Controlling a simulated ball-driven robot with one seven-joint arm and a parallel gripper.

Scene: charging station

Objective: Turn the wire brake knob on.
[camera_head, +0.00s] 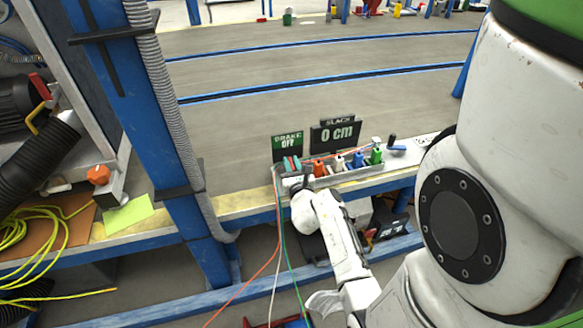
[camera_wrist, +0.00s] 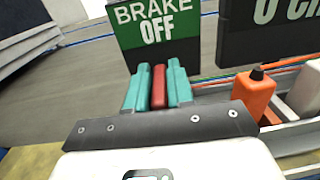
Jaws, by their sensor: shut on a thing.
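The wire brake knob (camera_wrist: 159,87) is a narrow red handle standing upright in the wrist view, below a green and black sign (camera_wrist: 155,30) that reads "BRAKE OFF". My gripper (camera_wrist: 158,88) has two teal fingers, one on each side of the red handle, and is shut on it. The handle's lower part is hidden behind the gripper's dark plate. In the head view my gripper (camera_head: 291,164) is at the left end of the station's tray, just below the brake sign (camera_head: 287,147). The red handle is small there.
Right of my gripper stand an orange plug (camera_head: 319,168), a white plug (camera_head: 338,163), a blue plug (camera_head: 357,160) and a green plug (camera_head: 376,155). A "SLACK 0 cm" sign (camera_head: 335,134) stands behind. Several wires hang down the front. A blue post (camera_head: 165,110) stands left.

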